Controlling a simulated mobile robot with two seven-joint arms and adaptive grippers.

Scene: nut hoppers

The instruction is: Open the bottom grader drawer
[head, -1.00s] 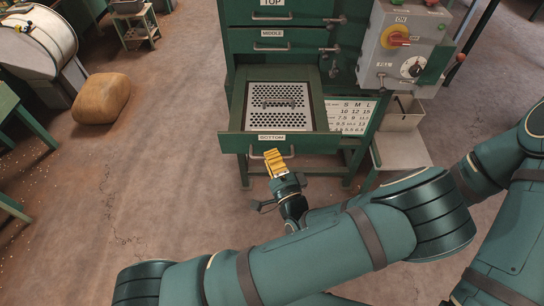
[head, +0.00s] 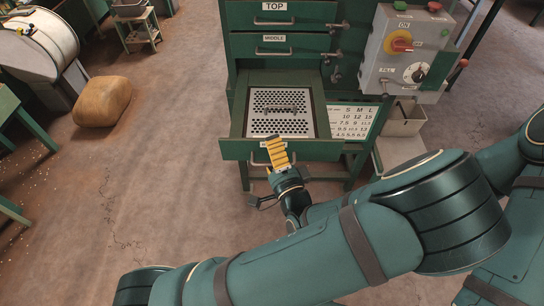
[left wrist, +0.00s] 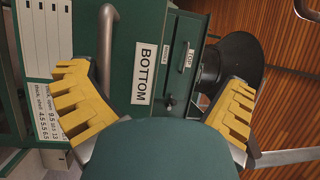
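The bottom drawer (head: 322,149) of the green grader (head: 234,45) stands pulled out, with a perforated metal plate (head: 281,97) inside. My left gripper (head: 277,151) is at the middle of its front and covers most of the BOTTOM label and the handle in the head view. In the left wrist view the BOTTOM label (left wrist: 144,75) is clear, and the drawer handle (left wrist: 109,45) runs beside the left yellow finger. The fingers of my left gripper (left wrist: 157,106) are wide apart with nothing gripped between them. My right gripper is not in view.
The middle drawer (head: 302,44) and top drawer (head: 304,16) are shut. A grey control box (head: 400,50) and a size chart (head: 355,120) are at the right. A tan sack (head: 103,101) lies on the left floor.

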